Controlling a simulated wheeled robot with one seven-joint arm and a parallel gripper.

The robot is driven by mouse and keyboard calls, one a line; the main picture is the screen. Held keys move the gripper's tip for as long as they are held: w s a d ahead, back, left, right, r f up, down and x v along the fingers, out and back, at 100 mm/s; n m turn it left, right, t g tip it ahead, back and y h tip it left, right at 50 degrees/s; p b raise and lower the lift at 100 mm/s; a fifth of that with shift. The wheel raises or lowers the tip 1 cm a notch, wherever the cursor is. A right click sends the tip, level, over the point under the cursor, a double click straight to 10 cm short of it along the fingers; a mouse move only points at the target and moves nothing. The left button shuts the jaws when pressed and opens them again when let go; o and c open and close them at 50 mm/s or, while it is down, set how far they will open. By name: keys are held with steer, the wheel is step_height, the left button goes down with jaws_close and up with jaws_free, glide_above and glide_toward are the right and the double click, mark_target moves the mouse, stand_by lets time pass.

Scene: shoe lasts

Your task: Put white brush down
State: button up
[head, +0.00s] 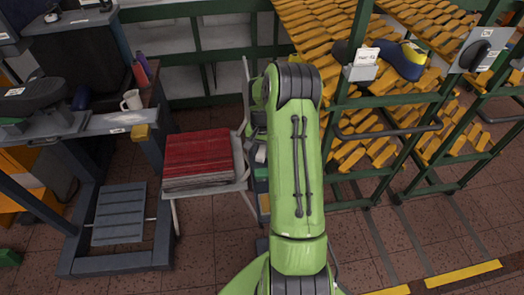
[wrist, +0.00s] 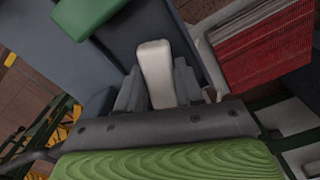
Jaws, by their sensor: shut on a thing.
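The white brush (wrist: 156,72) shows in the wrist view as a pale, rounded block standing out between my fingers. My gripper (wrist: 158,88) is shut on it, with a grey finger on either side. The brush's far end points to the top of the picture, over a dark grey surface (wrist: 120,35). I cannot tell whether the brush touches that surface. In the head view my green arm hides the gripper and the brush.
A green block (wrist: 92,14) lies at the top of the wrist view. A chair with a red-topped stack (head: 198,155) stands left of my arm. A workbench (head: 100,124) with a white mug (head: 132,100) is further left. Green racks with yellow lasts (head: 325,35) stand right.

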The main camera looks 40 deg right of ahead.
mark_target(262, 150)
steer(key=shift+f, duration=0.15)
steer(key=o, duration=0.7)
steer(key=shift+s+a, duration=0.1)
steer(key=shift+c, duration=0.2)
steer(key=a+r+n+p, duration=0.1)
steer(key=a+r, duration=0.2)
steer(key=r, duration=0.7)
steer(key=a+r+n+p, duration=0.1)
steer(key=a+r, duration=0.2)
steer(key=r, duration=0.7)
steer(key=s+a+r+n+t+h, duration=0.25)
steer(key=s+a+r, duration=0.2)
steer(key=a, duration=0.35)
steer(key=s+a+r+n+t+y, duration=0.2)
steer(key=s+a+n, duration=0.5)
steer(key=s+a, duration=0.5)
steer(key=s+r+t, duration=0.1)
steer(key=s, duration=0.2)
steer(key=shift+s, duration=0.2)
